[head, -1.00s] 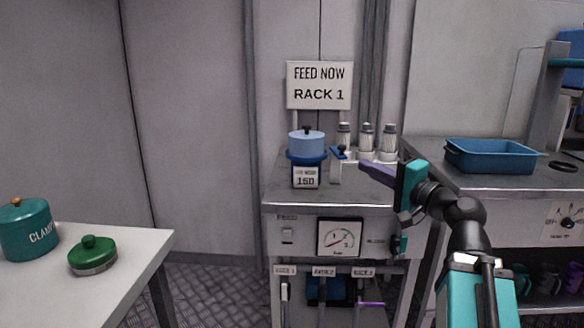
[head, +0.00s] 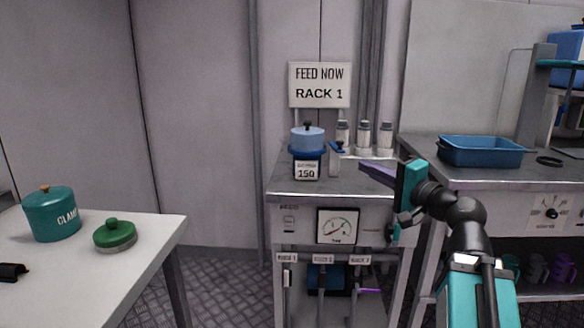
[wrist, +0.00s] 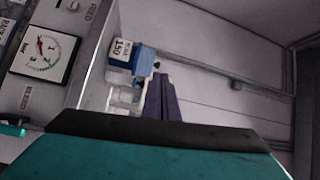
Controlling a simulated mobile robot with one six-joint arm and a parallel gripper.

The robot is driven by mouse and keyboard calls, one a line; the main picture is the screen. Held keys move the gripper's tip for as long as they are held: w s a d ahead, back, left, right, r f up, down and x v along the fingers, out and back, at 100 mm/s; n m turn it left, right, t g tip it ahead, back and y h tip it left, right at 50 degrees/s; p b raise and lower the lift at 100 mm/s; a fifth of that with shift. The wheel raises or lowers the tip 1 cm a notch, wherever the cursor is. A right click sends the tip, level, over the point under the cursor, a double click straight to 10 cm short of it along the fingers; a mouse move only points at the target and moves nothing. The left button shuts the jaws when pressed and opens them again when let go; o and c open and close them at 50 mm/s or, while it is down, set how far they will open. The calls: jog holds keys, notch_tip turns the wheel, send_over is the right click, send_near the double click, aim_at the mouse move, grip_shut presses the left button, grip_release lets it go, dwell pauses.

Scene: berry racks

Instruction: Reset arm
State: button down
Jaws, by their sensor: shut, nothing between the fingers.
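My gripper (head: 364,166) is at the right of the head view, raised in front of the feed cabinet's top and pointing left. Its purple fingers are together with nothing between them. The fingers also show in the wrist view (wrist: 163,98), where the teal gripper body fills the bottom. A blue jar labelled 150 (head: 307,167) stands upright on the cabinet top, left of the fingertips and apart from them. It also shows, tilted by the camera, in the wrist view (wrist: 122,50).
The feed cabinet (head: 300,187) carries a gauge (head: 338,226) and several labelled handles below. White bottles (head: 364,138) stand behind my gripper. A blue tray (head: 482,151) sits on the right counter. A teal canister (head: 50,215) and a green lid (head: 114,235) are on the left table (head: 130,275).

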jog(key=w+a+f+g+p, duration=0.1)
jog(key=a+f+g+p, duration=0.1)
jog(key=a+f+p, duration=0.3)
jog(key=w+f+m+g+p, duration=0.1)
jog(key=f+p, duration=0.2)
jog(key=f, duration=0.4)
jog(key=w+a+f+g+p, duration=0.2)
jog(key=a+f+p, duration=0.15)
jog(key=f, duration=0.35)
jog(key=s+a+f+n+g+h+p, duration=0.1)
jog(key=s+a+f+g+p, duration=0.25)
jog(key=f, duration=0.55)
jog(key=s+a+f+g+h+p, duration=0.15)
jog(key=s+f+p, duration=0.35)
jog(key=f, duration=0.5)
jog(key=s+d+f+n+g+h+p, duration=0.1)
jog(key=s+f+n+g+p, duration=0.2)
jog(key=s+f, duration=0.7)
jog(key=s+d+f+n+g+h+p, duration=0.1)
jog(key=s+f+g+h+p, duration=0.25)
jog(key=s, duration=0.95)
jog(key=s+d+f+n+g+h, duration=0.3)
jog(key=s+d, duration=0.6)
jog(key=s, duration=0.3)
jog(key=shift+s+d+f+n+g, duration=0.25)
jog(key=shift+f+n+g, duration=0.6)
jog(key=shift+f+n, duration=0.45)
